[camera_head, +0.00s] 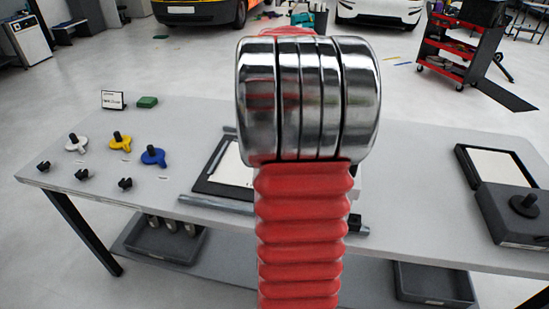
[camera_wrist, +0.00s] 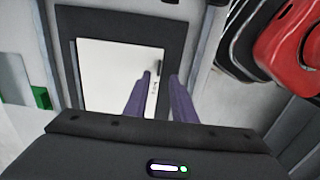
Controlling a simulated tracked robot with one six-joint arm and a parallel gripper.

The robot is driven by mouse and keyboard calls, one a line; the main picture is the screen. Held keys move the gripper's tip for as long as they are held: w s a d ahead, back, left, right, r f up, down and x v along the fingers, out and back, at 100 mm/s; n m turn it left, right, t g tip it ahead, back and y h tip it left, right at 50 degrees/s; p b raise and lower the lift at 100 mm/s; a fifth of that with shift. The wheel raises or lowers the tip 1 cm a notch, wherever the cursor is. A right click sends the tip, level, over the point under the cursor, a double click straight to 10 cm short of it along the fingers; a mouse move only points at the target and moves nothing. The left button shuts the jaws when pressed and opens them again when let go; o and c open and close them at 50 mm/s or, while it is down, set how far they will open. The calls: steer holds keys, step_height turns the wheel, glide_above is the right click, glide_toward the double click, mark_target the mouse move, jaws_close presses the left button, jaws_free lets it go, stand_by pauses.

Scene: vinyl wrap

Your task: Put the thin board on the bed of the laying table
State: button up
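The height of the fingertips above the board is hard to tell. In the head view the same white board (camera_head: 233,166) and dark plate (camera_head: 207,185) show partly at the middle of the grey table, with my arm hiding their right part and my gripper. I cannot tell for sure which surface is the laying table's bed.
A grey bar (camera_head: 215,204) lies along the table's front edge. White (camera_head: 76,144), yellow (camera_head: 119,141) and blue (camera_head: 153,156) knobbed pieces, small black pieces, a card and a green block (camera_head: 147,102) are at left. A dark case (camera_head: 515,212) with a pale panel (camera_head: 495,165) stands right.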

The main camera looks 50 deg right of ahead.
stand_by(0.4)
steer(key=shift+w, duration=0.1)
steer(key=w+a+r+m+t+h, duration=0.1)
steer(key=w+a+r, duration=0.15)
steer(key=a, duration=0.75)
steer(key=w+a+r+m+t, duration=0.1)
steer(key=w+a+r, duration=0.15)
steer(key=a, duration=0.75)
steer(key=s+a+m+t, duration=0.1)
steer(key=s+a, duration=0.3)
steer(key=a, duration=0.5)
steer(key=s+a+m+t+y, duration=0.1)
steer(key=s+a+t, duration=0.1)
steer(key=a, duration=0.8)
steer(key=shift+s+a+m+t, duration=0.15)
steer(key=shift+s+m+t, duration=0.15)
steer(key=shift+s, duration=0.55)
